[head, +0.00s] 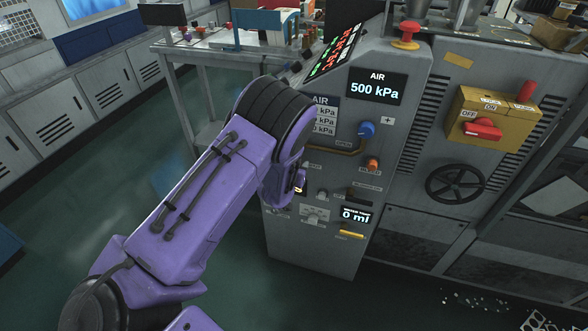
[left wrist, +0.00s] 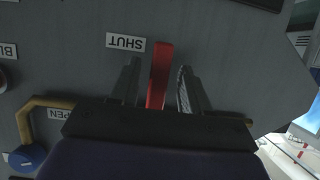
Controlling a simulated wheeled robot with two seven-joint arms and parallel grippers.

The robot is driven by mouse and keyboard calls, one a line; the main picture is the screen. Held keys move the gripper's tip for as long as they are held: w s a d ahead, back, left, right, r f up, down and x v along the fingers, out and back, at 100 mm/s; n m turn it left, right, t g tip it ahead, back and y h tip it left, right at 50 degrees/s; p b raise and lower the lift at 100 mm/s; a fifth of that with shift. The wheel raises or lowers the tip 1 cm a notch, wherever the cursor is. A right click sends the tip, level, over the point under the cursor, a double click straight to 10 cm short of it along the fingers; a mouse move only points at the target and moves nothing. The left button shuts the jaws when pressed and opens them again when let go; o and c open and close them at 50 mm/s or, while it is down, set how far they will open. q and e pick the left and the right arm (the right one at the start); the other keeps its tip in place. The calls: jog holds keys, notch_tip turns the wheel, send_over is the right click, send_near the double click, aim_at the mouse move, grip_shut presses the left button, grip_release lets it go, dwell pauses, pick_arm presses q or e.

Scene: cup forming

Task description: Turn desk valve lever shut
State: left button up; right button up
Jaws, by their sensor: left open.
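In the left wrist view a red lever (left wrist: 160,75) stands out from the grey panel, between the two fingers of my left gripper (left wrist: 158,68). The fingers are apart, one on each side of the lever, with a narrow gap showing on both sides. The lever's lower end is hidden behind the gripper body. A SHUT label (left wrist: 126,41), upside down in this view, is just left of the lever's tip. An OPEN label (left wrist: 63,114) is partly covered lower left. In the head view my purple left arm hides the lever and gripper. My right gripper is not in view.
The grey console (head: 390,140) carries a 500 kPa AIR display (head: 376,88), a blue knob (head: 366,129) on a brass pipe (head: 347,151), and an orange knob (head: 373,164). A black handwheel (head: 455,183) and yellow switch box (head: 500,110) are at right.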

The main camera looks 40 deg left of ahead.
pick_arm(q)
jog(key=v, duration=0.9)
jog(key=shift+s+b, duration=0.2)
jog(key=shift+b, duration=0.2)
jog(key=s+d+f+n+g, duration=0.1)
jog(key=s+d+f+g, duration=0.1)
jog(key=s+f, duration=0.5)
jog(key=s+d+f+n+g, duration=0.1)
jog(key=s+f+g, duration=0.3)
jog(key=s, duration=0.9)
jog(key=s+d+f+n+g, duration=0.1)
jog(key=s+d+f+g, duration=0.2)
jog(key=s+f, duration=0.7)
jog(key=shift+s+d+f+g+h, duration=0.25)
jog(key=shift+s+f+g+h, duration=0.05)
jog(key=shift+s+h, duration=0.15)
